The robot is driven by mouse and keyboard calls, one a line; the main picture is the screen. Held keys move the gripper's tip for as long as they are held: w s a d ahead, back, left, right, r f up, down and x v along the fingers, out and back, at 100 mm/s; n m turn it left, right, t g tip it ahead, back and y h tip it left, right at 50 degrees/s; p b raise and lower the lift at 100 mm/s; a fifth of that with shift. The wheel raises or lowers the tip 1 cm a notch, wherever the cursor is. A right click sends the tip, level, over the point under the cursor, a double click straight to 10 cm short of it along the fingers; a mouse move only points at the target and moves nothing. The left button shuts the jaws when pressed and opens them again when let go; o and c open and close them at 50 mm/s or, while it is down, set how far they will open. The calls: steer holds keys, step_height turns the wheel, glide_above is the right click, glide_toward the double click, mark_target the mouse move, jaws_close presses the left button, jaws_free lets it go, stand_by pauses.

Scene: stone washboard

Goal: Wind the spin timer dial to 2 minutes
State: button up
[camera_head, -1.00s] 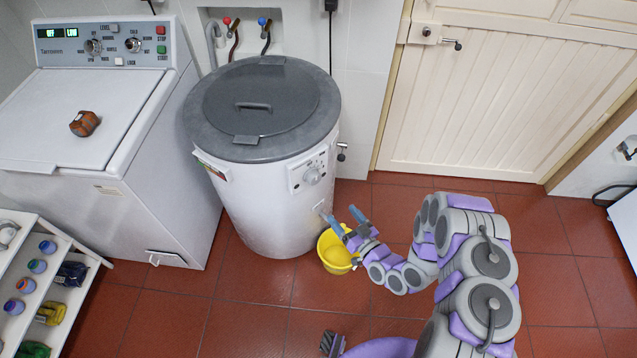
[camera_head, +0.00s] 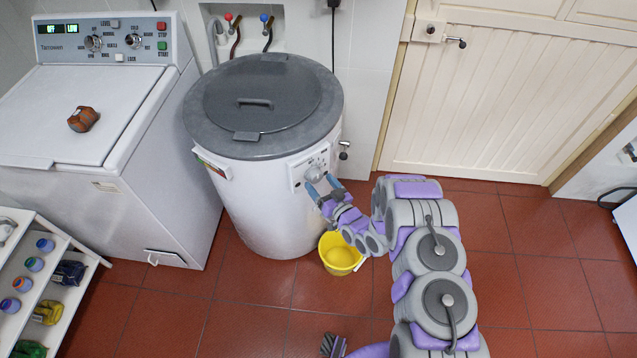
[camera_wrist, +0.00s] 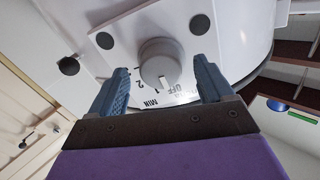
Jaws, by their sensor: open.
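The spin timer dial (camera_wrist: 160,64) is a round grey-white knob on a white panel in the wrist view, with OFF, 1, 2 and MIN printed around it. Its light pointer mark lies toward the lower part, around the OFF and 1 marks; the exact setting is hard to read. In the head view the dial (camera_head: 313,173) sits on the front panel of the white spin dryer (camera_head: 262,215). My gripper (camera_wrist: 162,85) is open, with its blue fingers on either side of the dial and a gap at each side. It also shows at the panel in the head view (camera_head: 322,185).
A yellow bucket (camera_head: 341,253) stands on the floor below my gripper. A washing machine (camera_head: 165,185) with a brown object (camera_head: 83,119) on its lid stands left of the dryer. A bottle shelf (camera_head: 30,280) is at the lower left.

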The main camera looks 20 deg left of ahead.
steer(key=shift+x, duration=0.85)
steer(key=c, duration=1)
